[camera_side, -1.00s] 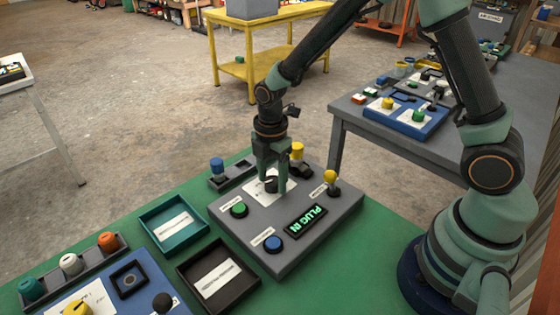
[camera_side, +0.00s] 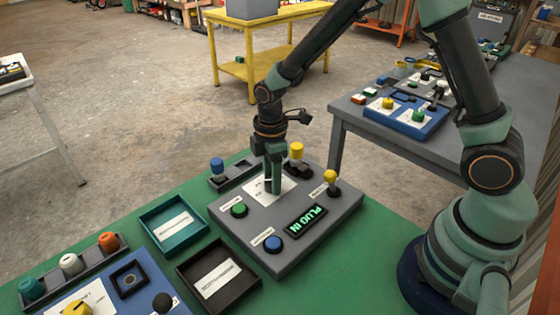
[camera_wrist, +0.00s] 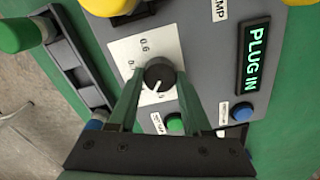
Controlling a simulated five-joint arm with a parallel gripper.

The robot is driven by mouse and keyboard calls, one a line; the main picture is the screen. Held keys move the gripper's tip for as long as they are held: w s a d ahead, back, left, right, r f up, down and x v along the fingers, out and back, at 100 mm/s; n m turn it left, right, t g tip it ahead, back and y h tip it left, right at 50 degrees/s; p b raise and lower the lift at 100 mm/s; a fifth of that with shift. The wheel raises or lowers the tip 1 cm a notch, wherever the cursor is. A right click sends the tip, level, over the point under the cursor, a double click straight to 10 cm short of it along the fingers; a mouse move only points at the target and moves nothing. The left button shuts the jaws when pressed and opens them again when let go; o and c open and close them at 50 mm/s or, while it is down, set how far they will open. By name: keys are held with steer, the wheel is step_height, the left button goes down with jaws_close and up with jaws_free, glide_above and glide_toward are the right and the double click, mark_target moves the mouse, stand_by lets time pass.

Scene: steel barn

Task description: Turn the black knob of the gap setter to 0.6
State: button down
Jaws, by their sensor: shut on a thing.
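The black knob (camera_wrist: 160,73) of the gap setter sits on a white scale plate (camera_wrist: 120,50) in the wrist view. Its white pointer line points to the lower left in that view, away from the 0.6 mark (camera_wrist: 146,46). My gripper (camera_wrist: 160,76) has one finger on each side of the knob and is shut on it. In the side view my gripper (camera_side: 273,190) stands upright over the white plate (camera_side: 286,187), its fingers seen nearly edge-on, and hides most of the knob.
The grey panel (camera_side: 300,235) also carries a green button (camera_side: 239,209), a blue button (camera_side: 273,244), a yellow-topped lever (camera_side: 330,178) and a display (camera_side: 305,221) reading PLUG IN. A yellow-topped part (camera_side: 296,152) stands close behind my gripper. Trays (camera_side: 205,232) lie at left.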

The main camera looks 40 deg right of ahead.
steer(key=m, duration=1.2)
steer(key=shift+m, duration=0.4)
steer(key=m, duration=0.6)
steer(key=shift+d, duration=0.1)
steer(key=m, duration=0.6)
steer(key=shift+c, duration=1.7)
jaws_free()
